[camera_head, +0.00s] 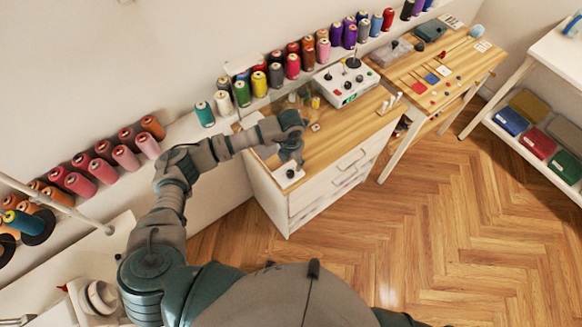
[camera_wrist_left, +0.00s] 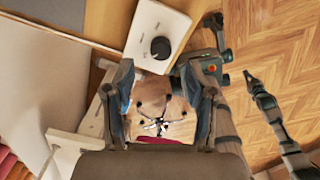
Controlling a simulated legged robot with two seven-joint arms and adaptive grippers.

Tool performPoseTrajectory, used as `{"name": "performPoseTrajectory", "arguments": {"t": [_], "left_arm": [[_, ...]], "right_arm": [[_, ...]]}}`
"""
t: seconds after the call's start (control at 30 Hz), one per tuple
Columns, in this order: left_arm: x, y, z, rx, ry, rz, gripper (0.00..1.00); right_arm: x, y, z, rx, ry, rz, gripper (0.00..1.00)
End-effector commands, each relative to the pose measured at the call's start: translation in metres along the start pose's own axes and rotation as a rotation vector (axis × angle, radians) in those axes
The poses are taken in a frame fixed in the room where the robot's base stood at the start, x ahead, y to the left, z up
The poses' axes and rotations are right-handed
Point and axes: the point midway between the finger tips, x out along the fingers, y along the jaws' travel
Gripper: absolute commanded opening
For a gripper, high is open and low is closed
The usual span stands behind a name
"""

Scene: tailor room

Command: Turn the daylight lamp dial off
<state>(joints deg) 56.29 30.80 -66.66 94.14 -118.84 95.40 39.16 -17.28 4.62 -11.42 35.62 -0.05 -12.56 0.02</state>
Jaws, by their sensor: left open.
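A white plate with a round black dial (camera_head: 290,174) sits at the front left corner of the wooden drawer-cabinet top. The black dial (camera_wrist_left: 160,48) on its white plate shows clearly in the left wrist view, beyond the fingertips. My left gripper (camera_head: 291,154) points down just behind and above the plate in the head view. In the left wrist view its two fingers (camera_wrist_left: 161,82) are spread, with no object held between them. The dial appears slightly ahead of the fingers; I cannot tell whether they touch the plate.
A white control box (camera_head: 345,82) with several knobs stands farther back on the cabinet (camera_head: 345,125). Thread spools (camera_head: 292,66) line the wall behind. A second wooden table (camera_head: 440,78) with small items stands to the right. The herringbone floor (camera_head: 430,220) in front is clear.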

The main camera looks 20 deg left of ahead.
Motion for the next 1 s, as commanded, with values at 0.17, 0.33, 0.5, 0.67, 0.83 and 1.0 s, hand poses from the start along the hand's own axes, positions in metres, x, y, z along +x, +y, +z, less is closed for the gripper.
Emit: {"name": "performPoseTrajectory", "arguments": {"t": [0.17, 0.33, 0.5, 0.67, 0.83, 1.0], "left_arm": [[-0.036, 0.000, 0.002, 0.000, -0.003, 0.000, 0.56], [-0.054, -0.001, 0.002, 0.000, -0.001, 0.000, 0.56], [-0.058, -0.001, 0.002, 0.000, 0.001, 0.000, 0.56], [-0.058, -0.001, 0.002, -0.001, 0.001, 0.000, 0.56], [-0.057, -0.001, 0.002, 0.000, 0.000, 0.000, 0.56], [-0.055, -0.007, 0.001, 0.008, -0.002, -0.025, 0.56]], "right_arm": [[0.000, 0.000, 0.000, 0.000, 0.000, 0.000, 0.00], [0.000, -0.001, 0.000, 0.000, 0.000, 0.000, 0.00], [0.000, -0.001, 0.000, 0.000, 0.000, -0.001, 0.00], [0.000, -0.001, 0.000, 0.001, -0.001, -0.001, 0.00], [0.000, -0.001, 0.000, 0.000, -0.001, -0.001, 0.00], [0.000, -0.001, -0.001, 0.001, -0.001, -0.001, 0.00]]}}
